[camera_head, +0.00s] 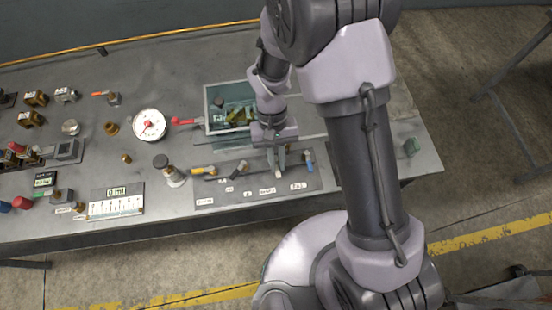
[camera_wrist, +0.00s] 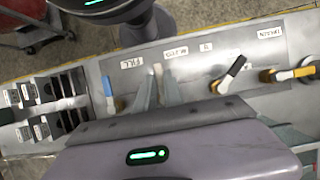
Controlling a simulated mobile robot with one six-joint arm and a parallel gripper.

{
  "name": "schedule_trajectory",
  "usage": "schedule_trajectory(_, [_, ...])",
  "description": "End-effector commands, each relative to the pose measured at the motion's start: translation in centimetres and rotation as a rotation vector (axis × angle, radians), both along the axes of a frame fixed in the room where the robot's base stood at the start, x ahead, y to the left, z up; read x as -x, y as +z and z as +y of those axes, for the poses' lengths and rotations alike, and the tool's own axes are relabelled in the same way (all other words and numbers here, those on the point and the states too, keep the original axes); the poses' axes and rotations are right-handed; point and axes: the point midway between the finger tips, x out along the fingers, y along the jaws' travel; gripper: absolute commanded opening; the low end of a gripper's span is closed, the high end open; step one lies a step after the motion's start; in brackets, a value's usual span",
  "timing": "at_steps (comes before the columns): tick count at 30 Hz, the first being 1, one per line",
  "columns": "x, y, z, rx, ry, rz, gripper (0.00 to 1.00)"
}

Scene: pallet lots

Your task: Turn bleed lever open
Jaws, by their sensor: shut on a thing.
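A grey valve panel (camera_head: 210,197) lies along the front of the bench, with a row of small levers and white labels. My gripper (camera_head: 277,168) points down over it and is shut on a pale lever, the one by the label that seems to read BLEED (camera_wrist: 176,51). In the wrist view my fingers (camera_wrist: 160,92) stand on either side of the pale lever (camera_wrist: 158,71); its valve body is mostly hidden. The blue lever (camera_head: 308,161) by the FILL label (camera_wrist: 131,63) is beside it. On the other side are a black lever (camera_wrist: 236,67) and a yellow lever (camera_head: 203,170).
A teal bin (camera_head: 209,97) with loose parts stands behind the panel. A round gauge (camera_head: 149,124), a red-handled valve (camera_head: 184,121) and a white display board (camera_head: 116,203) are to the left. Several fittings crowd the bench's left end. Bare bench shows at the back.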

Motion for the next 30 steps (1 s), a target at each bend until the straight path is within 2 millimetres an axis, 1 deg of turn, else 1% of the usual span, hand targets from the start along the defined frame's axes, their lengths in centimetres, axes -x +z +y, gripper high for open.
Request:
schedule_trajectory(14, [-0.05, 0.01, -0.02, -0.001, 0.015, -0.001, 0.00])
schedule_trajectory(15, [-0.05, 0.01, -0.02, -0.001, 0.015, -0.001, 0.14])
schedule_trajectory(17, [-0.05, 0.00, -0.02, -0.001, 0.014, -0.001, 0.26])
schedule_trajectory(18, [-0.04, 0.01, -0.02, -0.001, 0.014, -0.001, 0.34])
schedule_trajectory(27, [-0.05, 0.07, -0.02, 0.000, 0.013, -0.001, 0.34])
schedule_trajectory(29, [-0.20, 0.44, 0.03, 0.000, 0.013, -0.002, 0.34])
schedule_trajectory(30, [-0.39, 0.93, 0.07, -0.001, 0.013, -0.002, 0.34])
